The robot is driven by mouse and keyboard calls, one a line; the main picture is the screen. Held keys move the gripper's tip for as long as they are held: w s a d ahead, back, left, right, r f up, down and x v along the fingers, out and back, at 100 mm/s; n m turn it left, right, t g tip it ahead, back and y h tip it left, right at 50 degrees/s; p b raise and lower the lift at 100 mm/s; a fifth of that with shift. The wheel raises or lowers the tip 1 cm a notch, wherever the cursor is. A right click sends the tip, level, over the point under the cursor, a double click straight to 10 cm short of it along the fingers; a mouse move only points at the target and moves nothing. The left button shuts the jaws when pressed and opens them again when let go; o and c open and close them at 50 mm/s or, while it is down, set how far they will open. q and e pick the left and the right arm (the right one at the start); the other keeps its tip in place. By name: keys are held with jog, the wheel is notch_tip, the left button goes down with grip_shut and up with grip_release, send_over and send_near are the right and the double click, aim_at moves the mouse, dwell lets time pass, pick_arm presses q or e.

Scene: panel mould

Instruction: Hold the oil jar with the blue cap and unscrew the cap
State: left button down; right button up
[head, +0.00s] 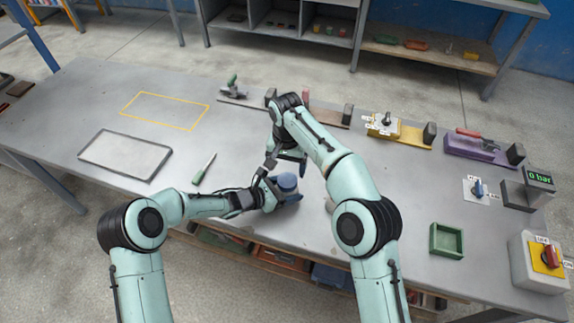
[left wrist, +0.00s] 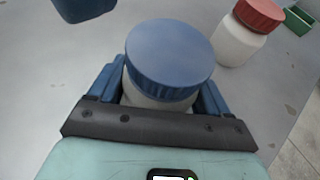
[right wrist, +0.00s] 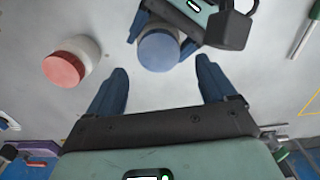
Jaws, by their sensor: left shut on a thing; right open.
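The oil jar with the blue cap (left wrist: 168,55) stands on the table in front of me; its cap also shows in the head view (head: 287,181) and the right wrist view (right wrist: 159,50). My left gripper (head: 280,194) is shut around the pale jar body below the cap, with a blue finger on each side in the left wrist view. The cap is on the jar. My right gripper (right wrist: 161,68) is open, its fingers pointing toward the jar from above and apart from the cap. Most of the jar body is hidden.
A jar with a red cap (right wrist: 65,66) stands close beside it, mostly hidden by my right arm in the head view. A green-handled tool (head: 203,169) and a grey tray (head: 86,152) lie to the left. A green bin (head: 434,240) and switch box (head: 521,270) stand right.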

aim_at(288, 180)
notch_tip(288, 180, up, 2)
jog(key=m, duration=0.4)
jog(key=shift+s+d+r+m, duration=0.1)
jog(key=shift+r+m, duration=0.1)
jog(key=shift+m, duration=0.2)
jog(key=shift+f, duration=0.2)
notch_tip(288, 180, down, 8)
jog(key=shift+r, duration=0.25)
jog(key=c, duration=1.1)
jog(key=n, duration=0.6)
jog(key=shift+d+n, duration=0.15)
jog(key=shift+n, duration=0.15)
